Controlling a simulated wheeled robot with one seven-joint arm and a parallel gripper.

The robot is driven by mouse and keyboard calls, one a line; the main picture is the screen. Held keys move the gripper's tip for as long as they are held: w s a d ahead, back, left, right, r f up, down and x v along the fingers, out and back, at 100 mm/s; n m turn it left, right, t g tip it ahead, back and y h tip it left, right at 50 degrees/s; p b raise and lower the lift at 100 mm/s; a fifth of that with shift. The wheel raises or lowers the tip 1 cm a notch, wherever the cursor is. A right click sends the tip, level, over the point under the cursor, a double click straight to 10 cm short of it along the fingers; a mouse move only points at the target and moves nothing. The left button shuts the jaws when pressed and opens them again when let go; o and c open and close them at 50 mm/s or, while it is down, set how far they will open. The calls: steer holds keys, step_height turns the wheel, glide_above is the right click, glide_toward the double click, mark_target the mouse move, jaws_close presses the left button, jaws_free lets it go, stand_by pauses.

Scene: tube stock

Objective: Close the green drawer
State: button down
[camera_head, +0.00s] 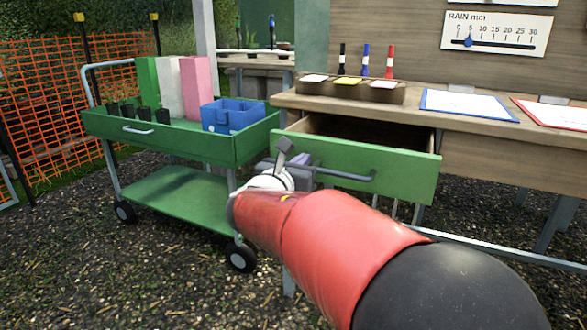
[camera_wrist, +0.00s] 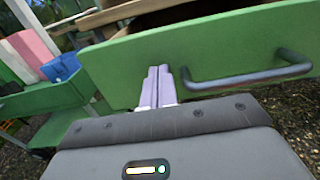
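The green drawer (camera_head: 405,168) sticks out from under the wooden worktop, with its dark inside showing behind the green front. Its grey bar handle (camera_head: 345,177) is on the front panel. In the wrist view the drawer front (camera_wrist: 215,50) fills the upper middle, with the handle (camera_wrist: 250,79) to the right. My gripper (camera_head: 303,160) is at the left part of the drawer front, left of the handle. Its two pale fingers (camera_wrist: 159,72) are side by side, shut with nothing between them. I cannot tell whether the fingertips touch the panel.
A green trolley (camera_head: 185,143) stands left of the drawer, carrying a blue caddy (camera_head: 232,116) and coloured boards. Open gravel ground (camera_head: 90,270) lies at the lower left.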

steer(key=p+x, duration=0.2)
steer(key=x, duration=1.6)
steer(key=shift+w+p, duration=0.2)
steer(key=shift+p, duration=0.1)
steer(key=shift+r, duration=0.15)
steer(key=shift+d+r, duration=0.15)
